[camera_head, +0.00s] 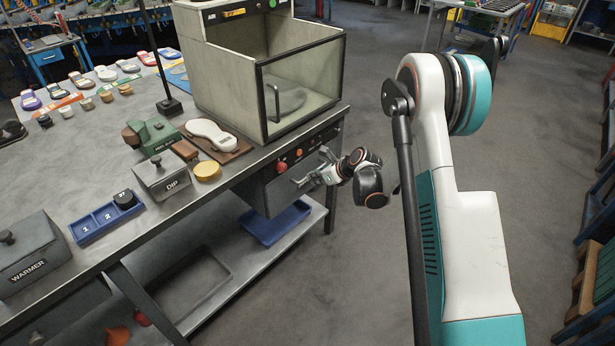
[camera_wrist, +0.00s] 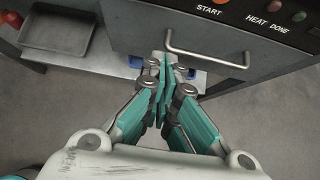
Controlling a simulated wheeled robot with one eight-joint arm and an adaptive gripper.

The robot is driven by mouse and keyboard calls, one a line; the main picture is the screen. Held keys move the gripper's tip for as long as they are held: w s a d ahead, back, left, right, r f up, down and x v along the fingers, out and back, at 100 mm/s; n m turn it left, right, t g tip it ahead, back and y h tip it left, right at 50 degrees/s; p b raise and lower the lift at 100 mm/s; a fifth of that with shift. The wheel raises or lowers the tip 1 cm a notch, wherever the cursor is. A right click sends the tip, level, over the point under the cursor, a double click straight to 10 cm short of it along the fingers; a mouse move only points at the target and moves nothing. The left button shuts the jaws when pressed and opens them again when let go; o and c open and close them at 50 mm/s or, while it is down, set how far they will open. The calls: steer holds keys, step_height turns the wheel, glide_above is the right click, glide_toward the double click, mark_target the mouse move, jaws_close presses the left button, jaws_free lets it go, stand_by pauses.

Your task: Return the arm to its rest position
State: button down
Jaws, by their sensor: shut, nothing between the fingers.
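My gripper (camera_head: 322,174) hangs in front of the heater's control panel at the bench's right end, in the head view. In the wrist view my gripper (camera_wrist: 166,66) has its teal fingers together with nothing between them. Its tips show just beside the left end of a metal bar handle (camera_wrist: 207,60) on the panel front. I cannot tell whether they touch it. My white and teal arm reaches forward on the right of the head view.
The panel has a red START button (camera_head: 282,167). Above it stands a glass-fronted box (camera_head: 300,92). A DIP box (camera_head: 162,178), a WARMER box (camera_head: 30,255) and a blue numbered tray (camera_head: 95,222) stand on the bench. A blue bin (camera_head: 275,222) is on the lower shelf.

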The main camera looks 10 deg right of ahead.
steer(key=s+r+n+h, duration=0.1)
steer(key=s+r+n, duration=0.65)
steer(key=r, duration=0.45)
steer(key=s+r+n+h, duration=0.2)
steer(key=s+r+n, duration=0.4)
steer(key=s+r, duration=0.5)
steer(key=s+r+n+h, duration=0.1)
steer(key=s+r+n, duration=0.1)
steer(key=s+n, duration=0.5)
steer(key=s+r+n+h, duration=0.1)
steer(key=s+r+n, duration=0.2)
steer(key=s+n, duration=0.5)
steer(key=s, duration=0.8)
steer(key=shift+d+r+h, duration=0.3)
steer(key=shift+d, duration=0.1)
steer(key=c, duration=2.4)
jaws_free()
steer(key=shift+s, duration=0.1)
